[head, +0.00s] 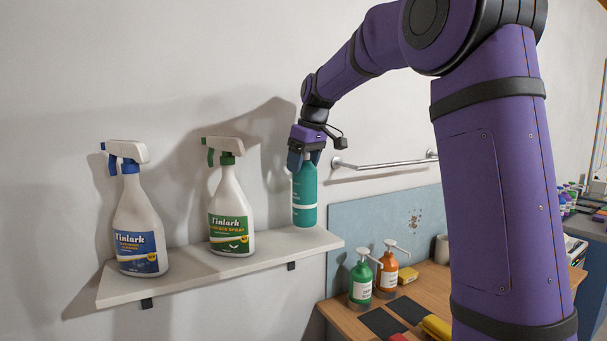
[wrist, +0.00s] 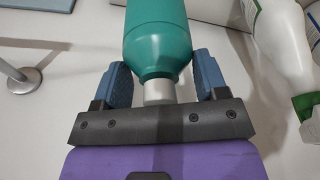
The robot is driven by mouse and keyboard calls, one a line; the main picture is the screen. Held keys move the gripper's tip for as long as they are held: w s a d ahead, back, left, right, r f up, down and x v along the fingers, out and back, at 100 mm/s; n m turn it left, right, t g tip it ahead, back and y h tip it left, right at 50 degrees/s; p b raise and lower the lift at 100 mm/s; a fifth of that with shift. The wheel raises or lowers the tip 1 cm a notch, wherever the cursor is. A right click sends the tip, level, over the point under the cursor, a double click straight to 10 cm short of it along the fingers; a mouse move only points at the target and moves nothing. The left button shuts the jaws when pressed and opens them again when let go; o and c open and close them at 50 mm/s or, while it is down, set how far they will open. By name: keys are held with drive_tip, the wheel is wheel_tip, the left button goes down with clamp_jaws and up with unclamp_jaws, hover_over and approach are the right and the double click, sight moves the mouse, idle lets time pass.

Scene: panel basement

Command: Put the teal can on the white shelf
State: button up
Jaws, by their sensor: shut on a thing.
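The teal can (head: 304,197) is upright at the right end of the white shelf (head: 200,275). Its base appears to be at the shelf's top surface; I cannot tell for certain whether it touches. My gripper (head: 306,160) comes from above and is shut on the can's upper part. In the wrist view the teal can (wrist: 158,35) lies between the two blue fingers of my gripper (wrist: 162,78), with its pale cap toward the palm.
A green-labelled spray bottle (head: 231,210) stands left of the can, and a blue-labelled one (head: 139,220) further left. A wall rail (head: 385,164) is to the right. Below are a wooden bench (head: 430,282), a green pump bottle (head: 361,278) and an orange one (head: 388,272).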

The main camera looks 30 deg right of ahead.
drive_tip(key=shift+s+f, duration=0.1)
drive_tip(key=shift+f, duration=1.4)
drive_tip(key=o, duration=1.5)
drive_tip(key=shift+o, duration=0.2)
drive_tip(key=v, duration=1.1)
drive_tip(key=shift+d+r, duration=0.1)
drive_tip(key=shift+r, duration=0.15)
drive_tip(key=shift+s+r, duration=0.2)
drive_tip(key=shift+r, duration=0.1)
